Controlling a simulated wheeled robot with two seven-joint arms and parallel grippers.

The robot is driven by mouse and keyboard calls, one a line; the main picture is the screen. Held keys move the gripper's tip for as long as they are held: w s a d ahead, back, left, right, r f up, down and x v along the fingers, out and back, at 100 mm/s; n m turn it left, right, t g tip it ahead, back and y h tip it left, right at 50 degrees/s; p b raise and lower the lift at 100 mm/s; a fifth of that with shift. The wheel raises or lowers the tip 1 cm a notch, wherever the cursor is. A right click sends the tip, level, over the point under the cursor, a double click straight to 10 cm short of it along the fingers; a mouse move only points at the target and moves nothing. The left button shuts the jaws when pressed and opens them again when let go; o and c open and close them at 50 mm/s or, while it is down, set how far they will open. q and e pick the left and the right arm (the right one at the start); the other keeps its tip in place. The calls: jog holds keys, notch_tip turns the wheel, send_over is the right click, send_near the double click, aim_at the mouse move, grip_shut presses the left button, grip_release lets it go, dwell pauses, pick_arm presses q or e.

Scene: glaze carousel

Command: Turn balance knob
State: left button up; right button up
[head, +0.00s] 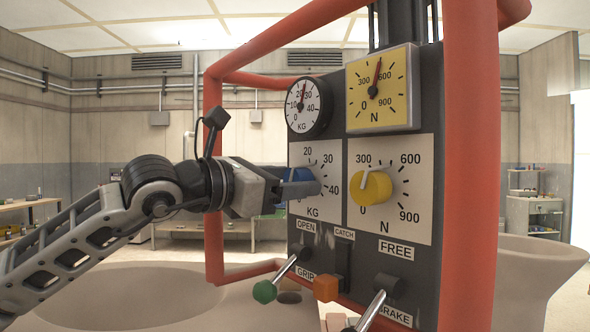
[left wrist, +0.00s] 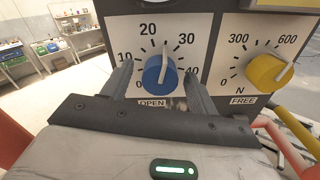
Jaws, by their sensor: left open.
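The blue KG knob (head: 298,175) is on the panel's left scale plate, partly hidden by my left gripper in the head view. In the left wrist view the blue knob (left wrist: 158,72) shows with its pale pointer up, between 20 and 30. My left gripper (head: 297,188) is open, its fingers (left wrist: 160,85) on either side of this knob; whether they touch it I cannot tell. The yellow N knob (head: 371,187) sits to the right, its pointer up and right, between 300 and 600. No label reads "balance". My right gripper is not in view.
Above are a round KG gauge (head: 308,107) and a yellow N gauge (head: 382,88). Below stick out a green-tipped lever (head: 265,291), an orange block (head: 326,288) and a second metal lever (head: 371,310). Red guard tubes (head: 214,180) frame the panel on both sides.

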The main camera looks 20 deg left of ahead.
pick_arm(q)
jog(key=shift+w+d, duration=0.4)
jog(key=shift+w, duration=0.15)
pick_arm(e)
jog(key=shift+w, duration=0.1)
